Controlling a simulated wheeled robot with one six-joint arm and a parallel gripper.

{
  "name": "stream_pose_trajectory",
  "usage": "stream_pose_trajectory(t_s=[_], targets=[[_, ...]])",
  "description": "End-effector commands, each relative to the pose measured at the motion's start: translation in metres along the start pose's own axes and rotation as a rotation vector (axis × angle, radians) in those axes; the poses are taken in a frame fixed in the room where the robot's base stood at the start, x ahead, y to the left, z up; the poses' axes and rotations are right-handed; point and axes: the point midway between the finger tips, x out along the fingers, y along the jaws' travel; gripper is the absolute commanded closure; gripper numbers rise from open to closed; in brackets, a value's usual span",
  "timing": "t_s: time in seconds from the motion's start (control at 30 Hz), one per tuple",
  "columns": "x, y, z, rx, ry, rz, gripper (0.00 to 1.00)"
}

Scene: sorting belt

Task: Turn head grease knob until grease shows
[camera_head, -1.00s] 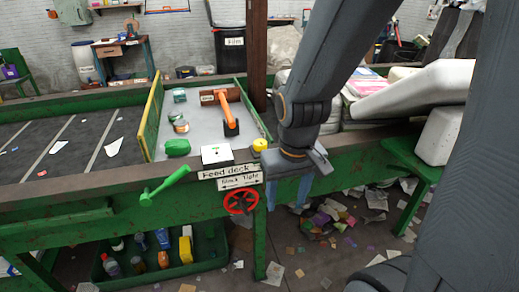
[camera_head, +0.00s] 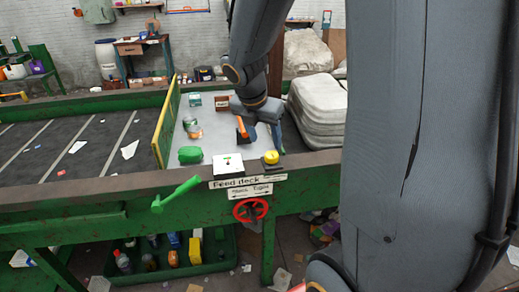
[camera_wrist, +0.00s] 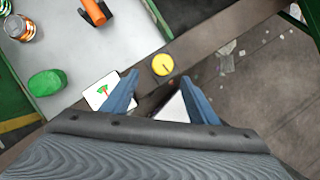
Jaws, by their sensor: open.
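A round yellow knob (camera_head: 271,157) sits on a dark square base on the deck's front rail. In the wrist view, the yellow knob (camera_wrist: 162,65) has a dark line across its top. My gripper (camera_wrist: 158,79) is open and empty, its two blue-grey fingers spread below the knob in that picture, apart from it. In the head view, my gripper (camera_head: 277,138) hangs above the deck just behind the knob, partly hidden by its own wrist. A white plate (camera_head: 228,168) with a green mark lies left of the knob; in the wrist view its mark is green and red. No grease is visible.
The rail carries a "Feed deck" label (camera_head: 247,182). Below hang a red handwheel (camera_head: 250,210) and, to the left, a green lever (camera_head: 176,194). A green lump (camera_head: 190,154), cans and an orange-handled tool (camera_head: 243,127) lie on the grey deck.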

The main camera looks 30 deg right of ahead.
Motion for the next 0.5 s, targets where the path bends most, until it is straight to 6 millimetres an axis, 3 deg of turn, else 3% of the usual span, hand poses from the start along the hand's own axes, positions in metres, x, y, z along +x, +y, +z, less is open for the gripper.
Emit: stream_pose_trajectory(t_s=[0.5], targets=[[0.067,-0.010,0.009,0.009,-0.001,-0.011,0.46]])
